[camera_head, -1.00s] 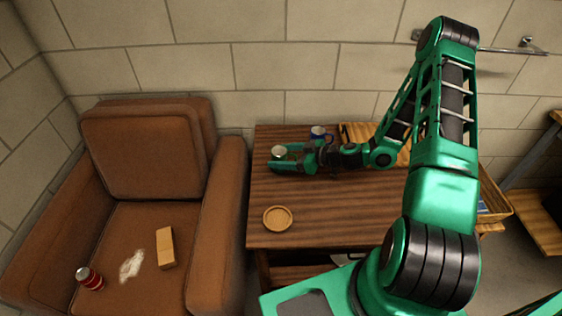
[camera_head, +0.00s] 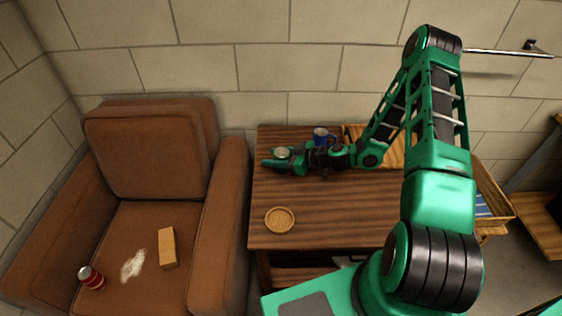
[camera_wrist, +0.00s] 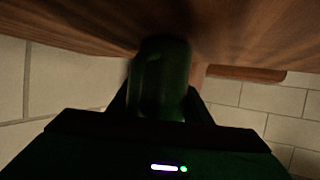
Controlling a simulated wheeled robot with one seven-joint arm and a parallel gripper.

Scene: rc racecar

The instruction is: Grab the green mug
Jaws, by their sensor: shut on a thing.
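The green mug (camera_wrist: 163,80) stands between my gripper's fingers in the wrist view, close against the wooden table. In the head view the mug (camera_head: 283,153) shows only its pale round top, at the far left part of the table (camera_head: 330,205). My gripper (camera_head: 281,158) is shut on it from the right side. It also shows in the wrist view (camera_wrist: 160,104), with a dark finger on each side of the mug. The mug's lower part is hidden by my fingers in the head view.
A blue mug (camera_head: 320,135) stands just behind my gripper. A round tan coaster or dish (camera_head: 280,219) lies at the table's front left. A wooden board (camera_head: 390,150) lies at the back right. A brown armchair (camera_head: 160,200) stands left, holding a red can (camera_head: 91,277) and a tan block (camera_head: 167,248).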

